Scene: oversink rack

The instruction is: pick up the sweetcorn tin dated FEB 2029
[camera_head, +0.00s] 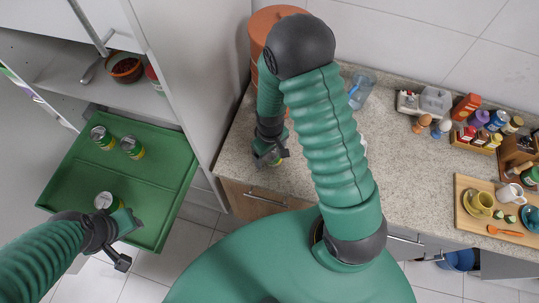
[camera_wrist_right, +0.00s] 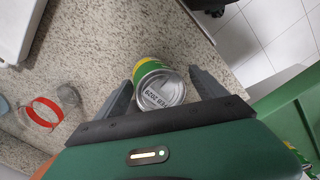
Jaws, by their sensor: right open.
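A tin with a yellow and green label and a silver lid (camera_wrist_right: 162,92) stands on the counter in the right wrist view. Its lid print looks like FEB 2029, upside down. My right gripper (camera_wrist_right: 160,80) is open with a finger on each side of this tin. In the head view my right gripper (camera_head: 270,157) is low over the counter's left end and mostly hides that tin. Similar tins (camera_head: 103,137), (camera_head: 132,147) and (camera_head: 108,202) stand in a green tray (camera_head: 165,165). My left gripper (camera_head: 122,240) is near the front tin; its jaws are unclear.
A tall cabinet side (camera_head: 200,80) rises left of the counter (camera_head: 400,180). A terracotta container (camera_head: 262,30) and a clear jug (camera_head: 362,88) stand at the back. Spice jars (camera_head: 480,118) and a wooden board with cups (camera_head: 464,222) are at right. The middle counter is clear.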

